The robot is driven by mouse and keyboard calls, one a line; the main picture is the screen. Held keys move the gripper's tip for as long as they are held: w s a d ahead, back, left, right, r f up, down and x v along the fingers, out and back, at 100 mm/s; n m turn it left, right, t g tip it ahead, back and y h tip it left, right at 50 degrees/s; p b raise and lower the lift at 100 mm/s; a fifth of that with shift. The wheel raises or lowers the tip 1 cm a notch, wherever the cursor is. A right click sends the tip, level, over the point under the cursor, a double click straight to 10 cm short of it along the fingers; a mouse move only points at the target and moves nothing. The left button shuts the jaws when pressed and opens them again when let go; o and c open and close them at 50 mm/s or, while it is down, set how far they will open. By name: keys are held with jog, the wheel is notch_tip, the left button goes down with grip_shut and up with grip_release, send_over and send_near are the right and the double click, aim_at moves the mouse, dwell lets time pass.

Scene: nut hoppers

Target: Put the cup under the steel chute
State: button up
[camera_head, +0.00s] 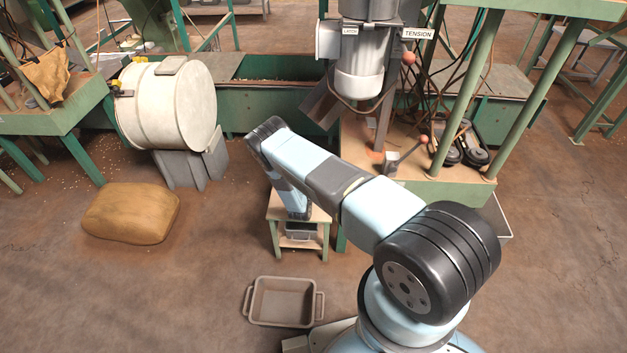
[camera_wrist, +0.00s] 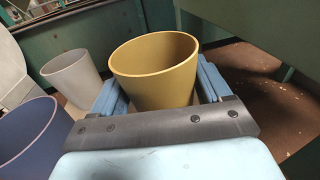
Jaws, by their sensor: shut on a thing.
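A yellow cup (camera_wrist: 155,75) stands upright and open-topped between the two blue fingers of my gripper (camera_wrist: 160,88) in the wrist view. My gripper is shut on it, with the fingers on its left and right sides. In the head view my arm reaches down over a small wooden-topped stool (camera_head: 318,217), and the cup and fingertips are hidden. An angled dark grey metal chute (camera_head: 322,103) hangs below the grey machine, up and right of the stool; I cannot tell if it is the steel chute. The cup is not seen under a chute.
A grey-white cup (camera_wrist: 72,78) and a blue-purple cup (camera_wrist: 28,130) stand left of the yellow cup. A white drum (camera_head: 165,105) with grey plates below it is at left. A brown sack (camera_head: 132,212) and a handled tray (camera_head: 284,301) lie on the floor, with clear floor between.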

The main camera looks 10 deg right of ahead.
jog(key=shift+f, duration=0.95)
jog(key=o, duration=1)
jog(key=shift+f, duration=0.1)
jog(key=v, duration=1.2)
